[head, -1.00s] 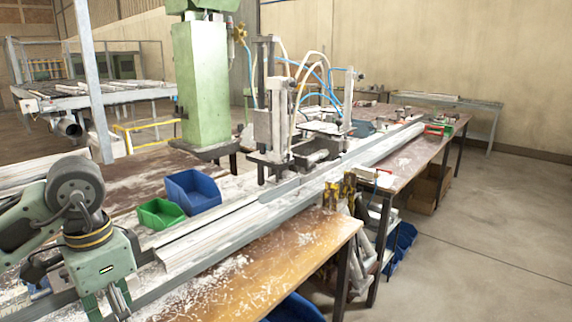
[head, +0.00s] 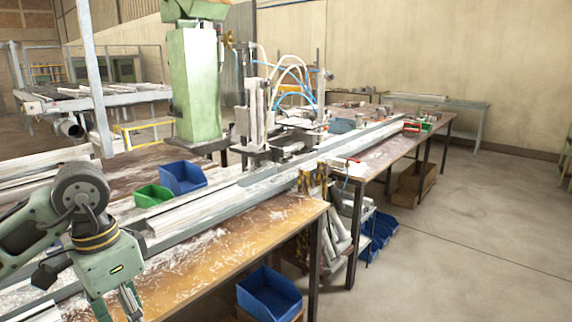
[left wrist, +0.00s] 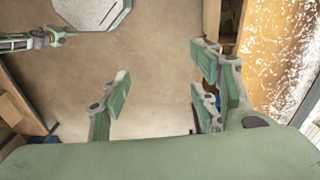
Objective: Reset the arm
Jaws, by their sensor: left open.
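My left arm comes in at the lower left of the head view, with its gripper (head: 118,306) pointing down at the bottom edge, over the near end of the bench. The fingertips are partly cut off there. In the left wrist view the left gripper (left wrist: 165,95) is open, its green-padded fingers wide apart with nothing between them. Bare brown floor shows behind the gap. My right gripper is not in the head view. A small grey-green arm end, perhaps my right one, shows at the upper left of the wrist view; its finger state is unclear.
The wooden bench (head: 240,240) carries long pale profiles (head: 190,212) and a clamp machine with hoses (head: 255,125). Green (head: 152,196) and blue (head: 183,177) bins stand behind the profiles. Another blue bin (head: 268,294) sits below the bench. The floor at right is open.

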